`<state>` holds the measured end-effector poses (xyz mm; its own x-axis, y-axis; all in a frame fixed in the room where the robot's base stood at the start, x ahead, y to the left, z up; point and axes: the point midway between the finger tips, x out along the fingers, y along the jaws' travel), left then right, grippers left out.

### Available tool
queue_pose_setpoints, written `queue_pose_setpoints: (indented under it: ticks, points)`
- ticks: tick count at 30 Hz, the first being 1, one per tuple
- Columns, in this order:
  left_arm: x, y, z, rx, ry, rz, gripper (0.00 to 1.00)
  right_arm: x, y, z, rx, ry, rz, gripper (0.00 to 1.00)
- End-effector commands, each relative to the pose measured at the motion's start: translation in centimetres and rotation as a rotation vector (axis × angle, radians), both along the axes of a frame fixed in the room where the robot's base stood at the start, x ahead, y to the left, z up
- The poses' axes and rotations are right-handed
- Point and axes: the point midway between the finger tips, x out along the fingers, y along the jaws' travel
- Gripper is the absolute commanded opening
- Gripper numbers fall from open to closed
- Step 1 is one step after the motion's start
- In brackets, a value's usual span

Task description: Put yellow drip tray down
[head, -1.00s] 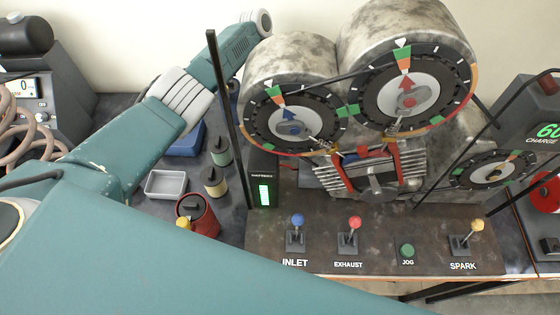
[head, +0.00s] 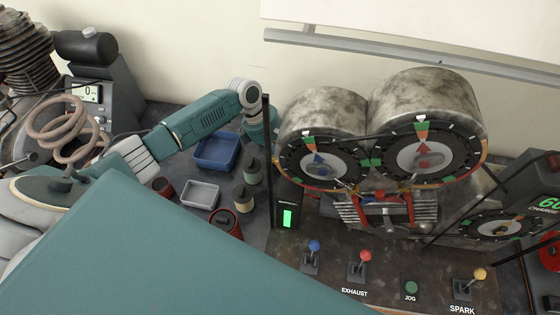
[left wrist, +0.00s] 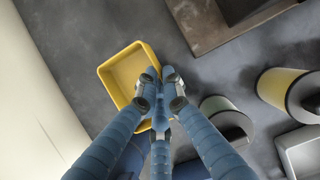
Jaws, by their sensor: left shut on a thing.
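The yellow drip tray (left wrist: 122,72) is a shallow, open, empty tray in the left wrist view, left of centre. My left gripper (left wrist: 161,80) is shut on its right-hand rim, and its blue fingers come up from the bottom edge. The tray is over a dark grey surface; I cannot tell whether it touches it. In the head view the tray does not show. There my left wrist is bent down behind a black post, and its fingers are hidden. My right gripper is not in view.
A blue tray (head: 216,151), a grey tray (head: 200,195) and several canisters, one of them green-banded (head: 252,171), stand left of the black post (head: 267,160). The engine drums (head: 425,110) stand to the right.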

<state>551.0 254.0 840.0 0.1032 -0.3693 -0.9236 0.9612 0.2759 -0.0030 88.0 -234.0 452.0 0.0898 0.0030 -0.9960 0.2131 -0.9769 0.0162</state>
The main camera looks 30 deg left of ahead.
Motion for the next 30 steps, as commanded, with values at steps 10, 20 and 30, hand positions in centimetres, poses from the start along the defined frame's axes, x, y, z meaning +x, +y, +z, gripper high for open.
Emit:
queue_pose_setpoints:
  ticks: [10, 20, 30]
  points:
    - [-1.2, 0.5, -2.8, -0.001, 0.000, 0.002, 0.00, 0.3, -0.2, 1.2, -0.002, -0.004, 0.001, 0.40]
    - [-1.1, 0.5, -3.5, 0.000, -0.002, 0.001, 0.00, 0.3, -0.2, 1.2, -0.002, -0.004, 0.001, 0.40]
    - [-1.1, 0.5, -3.8, -0.001, -0.001, 0.000, 0.25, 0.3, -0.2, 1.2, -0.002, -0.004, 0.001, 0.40]
